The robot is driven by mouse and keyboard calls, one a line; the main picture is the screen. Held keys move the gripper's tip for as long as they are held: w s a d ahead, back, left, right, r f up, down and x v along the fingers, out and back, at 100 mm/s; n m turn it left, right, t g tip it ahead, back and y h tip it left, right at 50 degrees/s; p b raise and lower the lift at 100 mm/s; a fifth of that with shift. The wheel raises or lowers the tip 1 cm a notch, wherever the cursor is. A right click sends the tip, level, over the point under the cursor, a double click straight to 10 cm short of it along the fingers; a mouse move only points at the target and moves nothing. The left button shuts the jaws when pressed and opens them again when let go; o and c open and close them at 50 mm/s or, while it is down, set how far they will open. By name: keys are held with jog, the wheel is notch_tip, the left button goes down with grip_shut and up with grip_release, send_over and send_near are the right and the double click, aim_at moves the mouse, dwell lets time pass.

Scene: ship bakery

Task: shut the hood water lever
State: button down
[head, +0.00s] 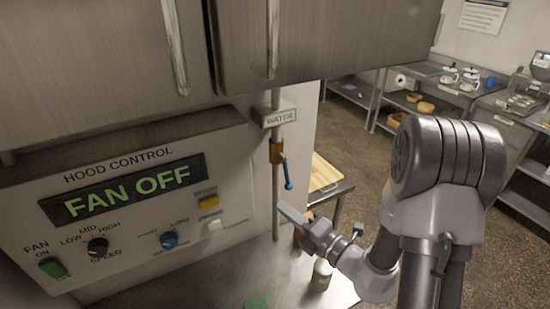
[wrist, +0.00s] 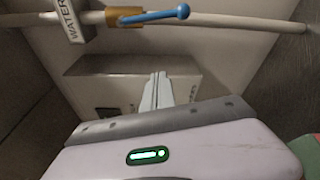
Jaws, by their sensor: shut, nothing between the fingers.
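The hood water lever (head: 287,172) is a short blue handle with a round end. It hangs down from a brass valve body (head: 276,151) on a thin vertical pipe (head: 276,215), close to the pipe's line. A WATER label (head: 279,117) sits just above the valve. In the wrist view the blue lever (wrist: 155,16) runs nearly along the pipe (wrist: 225,24), its round end to the right of the brass body (wrist: 124,16). My gripper (head: 284,208) is shut and empty, just below the lever in the head view and apart from it; its closed fingers show in the wrist view (wrist: 157,88).
The hood control panel (head: 130,210) reads FAN OFF and carries knobs and buttons left of the pipe. A table with a wooden board (head: 325,172) stands behind. Open floor lies right.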

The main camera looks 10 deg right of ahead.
aim_at(285, 172)
jog(key=shift+w+d+f+m+t+h, duration=0.2)
jog(key=shift+d+f+m+h, duration=0.15)
jog(key=shift+d+m, duration=0.25)
jog(key=shift+w+d+f+m+t+h, duration=0.1)
jog(key=shift+d+f+m+t+h, duration=0.2)
jog(key=shift+d+m, duration=0.25)
jog(key=shift+r, duration=0.1)
jog(key=w, duration=0.9)
jog(key=shift+w+a+r+p, duration=0.2)
jog(key=shift+a+p, duration=0.1)
jog(key=shift+p, duration=0.15)
